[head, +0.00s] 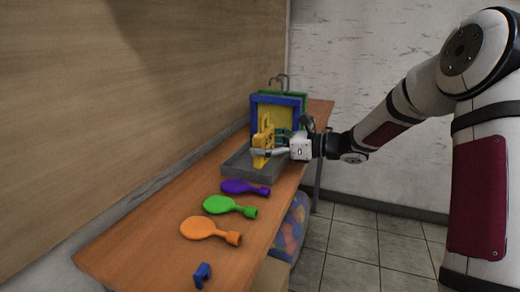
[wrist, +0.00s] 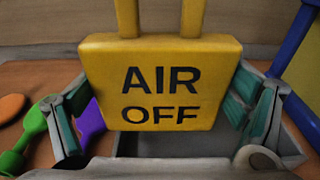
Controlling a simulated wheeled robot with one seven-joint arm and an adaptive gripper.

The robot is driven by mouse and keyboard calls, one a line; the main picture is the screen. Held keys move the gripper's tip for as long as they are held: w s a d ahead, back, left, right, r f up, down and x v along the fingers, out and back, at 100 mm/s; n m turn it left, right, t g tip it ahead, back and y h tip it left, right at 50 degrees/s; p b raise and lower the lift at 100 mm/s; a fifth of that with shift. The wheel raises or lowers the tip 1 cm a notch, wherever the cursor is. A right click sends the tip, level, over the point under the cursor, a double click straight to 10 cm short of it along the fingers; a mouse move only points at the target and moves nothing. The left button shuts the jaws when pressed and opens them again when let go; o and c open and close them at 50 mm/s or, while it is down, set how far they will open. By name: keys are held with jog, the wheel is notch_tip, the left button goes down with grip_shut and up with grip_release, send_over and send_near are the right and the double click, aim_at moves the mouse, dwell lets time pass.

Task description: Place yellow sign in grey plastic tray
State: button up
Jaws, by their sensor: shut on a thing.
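The yellow sign (head: 262,146) stands upright in my gripper (head: 273,152), over the grey plastic tray (head: 238,167). In the wrist view the yellow sign (wrist: 160,85) shows the words "AIR OFF" and two yellow bars rising from its top. The gripper's fingers (wrist: 160,118) stand at either side of the sign and are shut on it. The grey tray (wrist: 290,135) shows behind and below the sign in the wrist view. The sign hides part of the tray, and I cannot tell whether its lower edge touches the tray floor.
A small blue object (head: 202,275) lies near the front. A blue frame with a yellow panel (head: 277,98) stands behind the tray.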

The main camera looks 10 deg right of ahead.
jog(key=w, duration=0.6)
jog(key=shift+w+f, duration=0.3)
jog(key=shift+w, duration=0.05)
jog(key=shift+w+f+b, duration=0.1)
jog(key=shift+f+b, duration=0.3)
jog(key=shift+f, duration=1.35)
jog(key=shift+f, duration=0.15)
jog(key=o, duration=0.9)
